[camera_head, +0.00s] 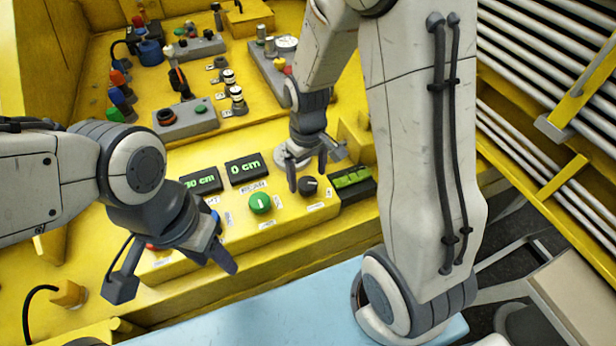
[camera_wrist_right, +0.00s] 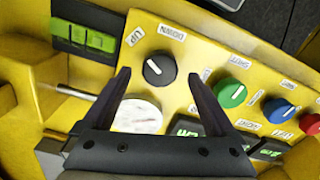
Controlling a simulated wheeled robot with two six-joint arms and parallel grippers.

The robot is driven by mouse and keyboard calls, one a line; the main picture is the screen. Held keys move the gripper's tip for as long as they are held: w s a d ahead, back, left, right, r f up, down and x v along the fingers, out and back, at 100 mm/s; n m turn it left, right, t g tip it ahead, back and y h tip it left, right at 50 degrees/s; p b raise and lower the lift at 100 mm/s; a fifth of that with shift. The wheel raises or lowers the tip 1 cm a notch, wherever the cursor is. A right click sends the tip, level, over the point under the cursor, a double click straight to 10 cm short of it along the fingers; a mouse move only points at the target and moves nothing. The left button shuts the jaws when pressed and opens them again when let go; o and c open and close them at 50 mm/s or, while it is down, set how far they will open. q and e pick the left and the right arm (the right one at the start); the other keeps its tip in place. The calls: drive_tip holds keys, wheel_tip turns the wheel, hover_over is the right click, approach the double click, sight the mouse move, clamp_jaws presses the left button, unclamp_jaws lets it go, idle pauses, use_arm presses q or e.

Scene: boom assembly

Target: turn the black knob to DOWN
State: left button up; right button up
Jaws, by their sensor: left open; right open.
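The black knob (camera_head: 309,186) sits on the yellow control panel, right of the green knob. In the right wrist view the black knob (camera_wrist_right: 159,69) has a white pointer mark angled to the upper left. The UP label (camera_wrist_right: 133,37) is at its upper left and the DOWN label (camera_wrist_right: 171,32) above it. My right gripper (camera_head: 307,178) is open over the knob. In the wrist view its fingertips (camera_wrist_right: 159,76) are on either side of the knob, and contact cannot be told. My left gripper (camera_head: 174,276) is open and empty in front of the panel's left end.
A green knob (camera_head: 260,203), a blue knob (camera_wrist_right: 231,92) and a red knob (camera_wrist_right: 277,111) share the panel. Green switches (camera_head: 351,179) are right of the black knob. Metal pipes (camera_head: 545,50) line the right side.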

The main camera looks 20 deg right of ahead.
drive_tip(key=shift+f, duration=1.15)
drive_tip(key=c, duration=1.4)
drive_tip(key=shift+o, duration=0.2)
drive_tip(key=shift+m, duration=0.3)
drive_tip(key=m, duration=0.5)
drive_tip(key=shift+r+p, duration=0.1)
drive_tip(key=shift+p, duration=0.3)
drive_tip(key=m, duration=0.6)
drive_tip(key=shift+m, duration=0.3)
